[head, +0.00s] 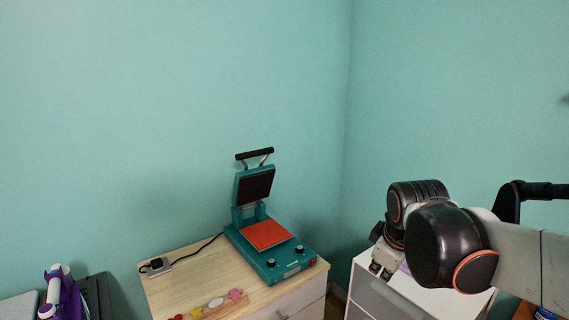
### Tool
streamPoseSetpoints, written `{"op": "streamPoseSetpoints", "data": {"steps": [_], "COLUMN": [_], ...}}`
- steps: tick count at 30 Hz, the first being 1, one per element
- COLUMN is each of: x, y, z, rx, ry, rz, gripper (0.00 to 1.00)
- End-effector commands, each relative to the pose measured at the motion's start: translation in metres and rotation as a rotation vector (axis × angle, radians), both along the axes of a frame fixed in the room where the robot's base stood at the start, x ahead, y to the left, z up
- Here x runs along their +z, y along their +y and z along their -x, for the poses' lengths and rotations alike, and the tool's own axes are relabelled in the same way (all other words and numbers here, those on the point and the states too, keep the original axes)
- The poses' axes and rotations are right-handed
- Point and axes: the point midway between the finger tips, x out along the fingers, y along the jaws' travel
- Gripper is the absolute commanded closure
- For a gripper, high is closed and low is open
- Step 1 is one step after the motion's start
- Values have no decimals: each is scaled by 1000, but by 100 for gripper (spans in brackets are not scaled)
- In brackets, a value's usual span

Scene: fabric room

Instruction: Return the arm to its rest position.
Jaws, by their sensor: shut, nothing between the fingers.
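My arm (450,245) comes in from the right edge and bends at a large dark joint. My gripper (380,268) is at its far end, pointing down in front of or over the white cabinet (372,301) at the right. It is small and partly hidden by my own arm, and it looks shut with nothing held. I cannot tell how close it is to the cabinet top.
A purple iron (63,297) is at the lower left. Teal walls meet behind.

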Motion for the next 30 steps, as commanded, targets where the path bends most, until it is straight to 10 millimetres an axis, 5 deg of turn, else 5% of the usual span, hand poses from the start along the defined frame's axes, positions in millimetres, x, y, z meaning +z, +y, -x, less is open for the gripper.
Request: {"op": "streamPoseSetpoints", "data": {"steps": [6,15,21,30], "x": [5,-9,-18,-19], "y": [4,10,11,12], "z": [64,134,154,157], "rx": [-239,-543,-649,-668], "ry": [-74,-157,-182,-186], "rz": [-151,-368,-448,-464], "gripper": [100,100,100,100]}}
